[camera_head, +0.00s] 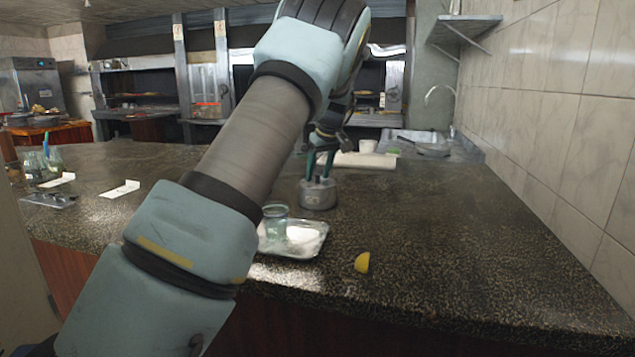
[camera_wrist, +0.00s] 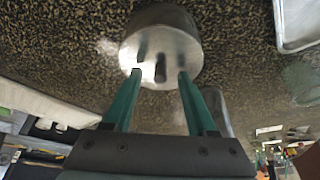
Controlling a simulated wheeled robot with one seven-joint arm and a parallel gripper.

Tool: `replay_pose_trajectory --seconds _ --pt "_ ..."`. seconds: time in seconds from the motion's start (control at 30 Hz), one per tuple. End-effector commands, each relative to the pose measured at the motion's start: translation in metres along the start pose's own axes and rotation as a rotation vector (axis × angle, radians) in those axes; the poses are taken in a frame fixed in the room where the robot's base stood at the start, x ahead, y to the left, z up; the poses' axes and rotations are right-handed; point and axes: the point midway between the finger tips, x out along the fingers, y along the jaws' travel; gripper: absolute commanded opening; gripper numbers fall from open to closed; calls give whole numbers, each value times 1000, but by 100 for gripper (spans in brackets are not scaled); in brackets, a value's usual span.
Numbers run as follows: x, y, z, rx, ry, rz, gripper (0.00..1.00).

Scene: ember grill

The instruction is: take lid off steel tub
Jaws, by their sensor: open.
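The steel tub (camera_head: 318,199) stands upright on the dark speckled counter, under my gripper. Its round lid is on top; in the wrist view the shiny lid (camera_wrist: 150,50) fills the upper middle, with a small dark knob (camera_wrist: 160,73) near its centre. My gripper (camera_head: 319,178) points down over the tub. In the wrist view my gripper (camera_wrist: 160,74) is open, with one green finger on each side of the knob and a gap on both sides. Whether the fingertips touch the lid I cannot tell. My arm hides part of the counter to the left of the tub.
A metal tray (camera_head: 311,239) and a glass jar (camera_head: 275,222) are close in front of the tub. A yellow wedge (camera_head: 362,262) lies nearer the front edge. A white roll (camera_head: 360,160) lies behind. The counter to the right is clear up to the tiled wall (camera_head: 570,130).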

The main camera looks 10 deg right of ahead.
Motion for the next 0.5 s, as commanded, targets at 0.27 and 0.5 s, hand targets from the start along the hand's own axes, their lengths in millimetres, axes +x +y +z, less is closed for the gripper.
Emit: replay_pose_trajectory --seconds 0.27,0.5 --pt "1 0 0 0 0 1 52" --pt "1 0 0 0 0 1 25"
